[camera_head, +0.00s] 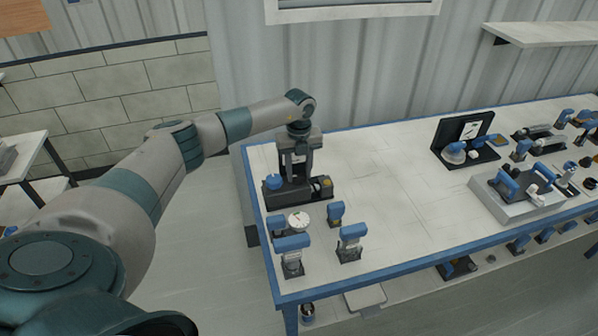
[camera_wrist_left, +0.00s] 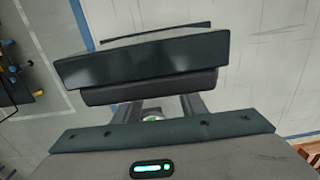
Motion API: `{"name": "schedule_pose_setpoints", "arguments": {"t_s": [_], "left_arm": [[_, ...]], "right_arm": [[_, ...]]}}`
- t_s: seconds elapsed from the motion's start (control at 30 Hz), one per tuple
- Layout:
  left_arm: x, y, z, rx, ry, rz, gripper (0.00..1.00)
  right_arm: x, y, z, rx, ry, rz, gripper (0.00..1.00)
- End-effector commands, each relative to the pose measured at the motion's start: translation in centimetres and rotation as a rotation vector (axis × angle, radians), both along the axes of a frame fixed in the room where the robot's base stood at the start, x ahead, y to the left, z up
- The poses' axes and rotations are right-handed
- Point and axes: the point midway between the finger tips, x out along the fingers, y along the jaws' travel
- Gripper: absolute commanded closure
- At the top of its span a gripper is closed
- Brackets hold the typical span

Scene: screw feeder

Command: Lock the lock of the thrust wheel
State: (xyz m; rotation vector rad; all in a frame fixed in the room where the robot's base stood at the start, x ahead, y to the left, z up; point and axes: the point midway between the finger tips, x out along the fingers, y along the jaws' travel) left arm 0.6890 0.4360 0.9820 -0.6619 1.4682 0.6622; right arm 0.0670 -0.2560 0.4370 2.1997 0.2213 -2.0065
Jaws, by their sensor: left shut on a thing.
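The dark screw feeder (camera_head: 290,198) stands on the left end of the white table, with a blue part (camera_head: 273,181) at its left and a yellow-orange knob (camera_head: 324,183) at its right. My left gripper (camera_head: 297,170) points down over its middle and is shut on a part of it. The fingers hide that part, so I cannot tell whether it is the thrust wheel lock. In the left wrist view a broad dark block lies close before the camera and covers the grip point. The thrust wheel is not clearly visible. My right gripper is not in view.
In front of the feeder stand a round white dial (camera_head: 298,222) and several blue-topped tools (camera_head: 350,243). A black open case (camera_head: 468,141) and a grey tray (camera_head: 520,207) lie at the right. The middle of the table (camera_head: 400,190) is clear.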

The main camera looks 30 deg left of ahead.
Motion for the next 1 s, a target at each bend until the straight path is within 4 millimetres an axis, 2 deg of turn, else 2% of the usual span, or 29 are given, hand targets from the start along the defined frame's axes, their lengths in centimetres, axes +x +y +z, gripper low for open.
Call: {"name": "schedule_pose_setpoints", "arguments": {"t_s": [0.4, 0.57, 0.83, 0.87, 0.9, 1.0], "left_arm": [[0.1, 0.1, -0.3, 0.001, -0.004, -0.317, 0.85], [0.1, 0.1, 0.0, 0.001, -0.003, -0.379, 0.85], [0.1, 0.1, 0.1, 0.001, -0.002, -0.381, 0.85], [0.1, 0.1, 0.1, 0.001, -0.002, -0.380, 0.55], [0.1, 0.1, 0.1, 0.001, -0.002, -0.380, 0.46], [0.1, 0.1, 0.1, 0.000, -0.001, -0.380, 0.44]], "right_arm": [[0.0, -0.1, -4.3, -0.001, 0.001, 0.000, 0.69], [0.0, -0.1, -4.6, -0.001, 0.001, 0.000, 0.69], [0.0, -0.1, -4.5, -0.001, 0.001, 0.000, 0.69], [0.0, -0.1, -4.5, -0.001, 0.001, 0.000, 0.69], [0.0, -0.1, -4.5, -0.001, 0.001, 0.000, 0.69], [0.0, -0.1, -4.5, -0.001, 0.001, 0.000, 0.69]]}}
